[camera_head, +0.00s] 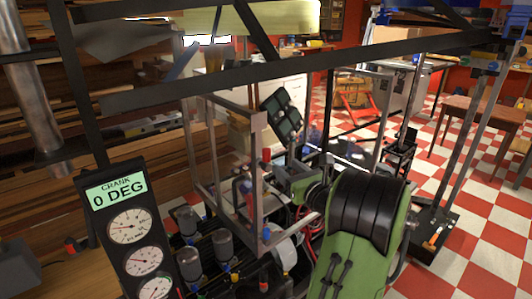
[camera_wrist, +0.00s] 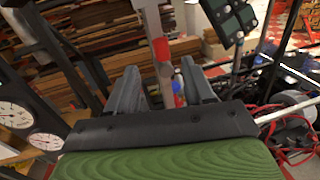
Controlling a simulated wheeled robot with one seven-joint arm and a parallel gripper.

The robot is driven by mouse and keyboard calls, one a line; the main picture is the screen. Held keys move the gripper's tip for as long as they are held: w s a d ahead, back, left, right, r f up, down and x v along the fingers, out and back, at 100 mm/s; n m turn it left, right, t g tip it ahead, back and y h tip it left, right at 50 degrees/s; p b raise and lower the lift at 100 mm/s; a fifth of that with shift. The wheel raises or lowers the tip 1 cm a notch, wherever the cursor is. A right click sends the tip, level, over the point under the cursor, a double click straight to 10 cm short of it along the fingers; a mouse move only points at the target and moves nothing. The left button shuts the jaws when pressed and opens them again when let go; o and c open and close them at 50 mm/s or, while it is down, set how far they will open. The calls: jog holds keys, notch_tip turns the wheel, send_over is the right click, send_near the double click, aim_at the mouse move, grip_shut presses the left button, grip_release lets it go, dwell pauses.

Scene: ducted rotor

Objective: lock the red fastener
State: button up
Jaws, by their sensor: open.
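A small red piece, likely the red fastener (camera_head: 266,155), sits on an upright metal post of the frame in the head view. In the wrist view a red piece (camera_wrist: 162,48) shows on the pale post, just beyond and between my fingertips. Which of several red parts is the fastener I cannot tell for certain. My gripper (camera_wrist: 161,78) is open, with one grey finger on each side of the post's line and nothing held. In the head view my gripper (camera_head: 276,172) is beside the post, partly hidden by my green wrist.
A gauge panel (camera_head: 130,225) reading CRANK 0 DEG stands at left. Dark metal bars (camera_head: 290,74) cross above. Grey cylinders (camera_head: 222,243) stand below the post. A dark lamp-like panel (camera_head: 282,115) is close behind my gripper.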

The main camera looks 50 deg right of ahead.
aim_at(269, 153)
jog(key=p+x, duration=0.1)
jog(key=x, duration=1.1)
jog(key=shift+w, duration=0.15)
grip_shut()
